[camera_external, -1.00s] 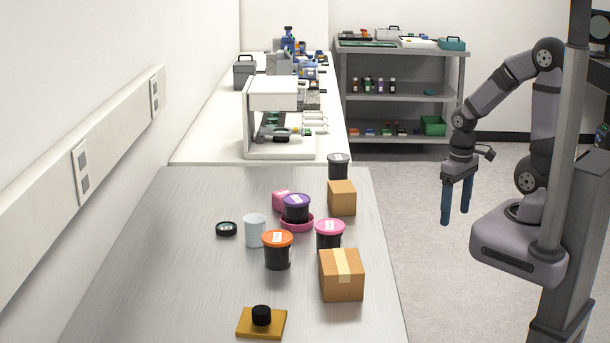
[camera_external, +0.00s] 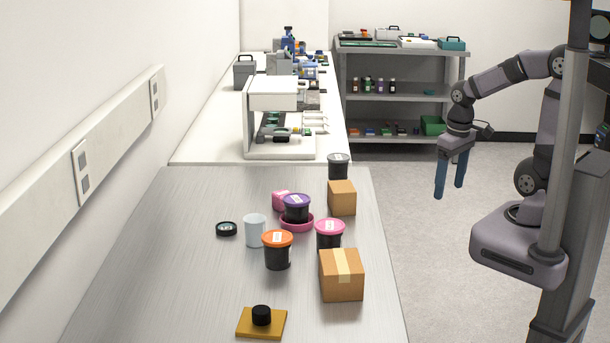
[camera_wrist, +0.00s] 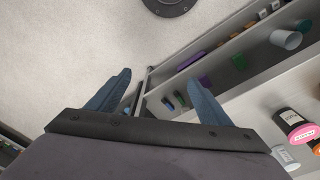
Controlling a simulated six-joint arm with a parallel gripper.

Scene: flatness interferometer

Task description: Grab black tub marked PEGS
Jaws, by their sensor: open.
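The pink-lidded tub (camera_wrist: 288,118) also shows at the right of the wrist view, tilted by the camera angle. My gripper (camera_external: 451,190) is open and empty, fingers down, over the floor right of the table, apart from every tub. Its fingers show in the wrist view (camera_wrist: 162,85).
Two cardboard boxes (camera_external: 341,275) (camera_external: 341,198) stand along the table's right side near the tubs. A white cup (camera_external: 255,230), a pink dish (camera_external: 297,223) and a black-knobbed yellow block (camera_external: 261,325) are also there. The table's left front is bare.

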